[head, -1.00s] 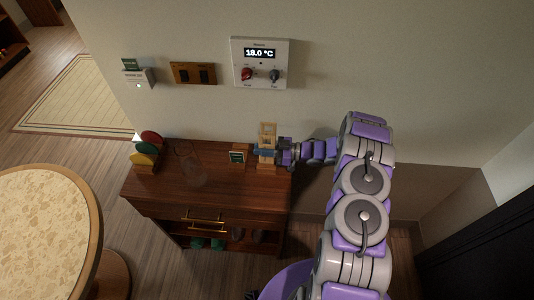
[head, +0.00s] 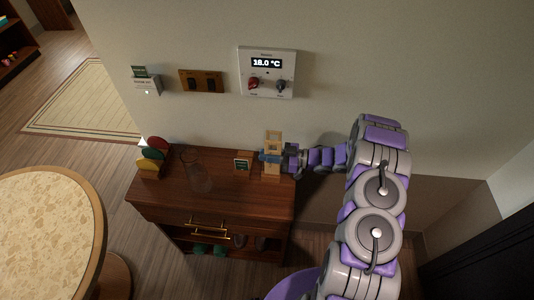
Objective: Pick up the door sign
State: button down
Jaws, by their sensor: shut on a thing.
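A tan upright piece with an opening near its top, which looks like the door sign (head: 273,138), stands at the right end of the wooden cabinet top, close to the wall. My gripper (head: 270,157) reaches it from the right and is shut on it at mid height. The fingers cover part of its middle. Its lower end shows just below the fingers, at the cabinet top; I cannot tell whether it touches the wood.
A small green card in a wooden holder (head: 242,164) stands just left of my gripper. A clear glass vessel (head: 199,174) and a rack of coloured discs (head: 151,158) are farther left on the cabinet (head: 165,200). A thermostat (head: 267,72) and switches (head: 201,81) are on the wall above.

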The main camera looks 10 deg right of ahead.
jog(key=s+r, duration=0.1)
jog(key=s, duration=1.3)
jog(key=shift+a+r+p, duration=0.15)
jog(key=shift+r+p, duration=0.05)
jog(key=shift+p, duration=0.2)
jog(key=shift+s, duration=0.1)
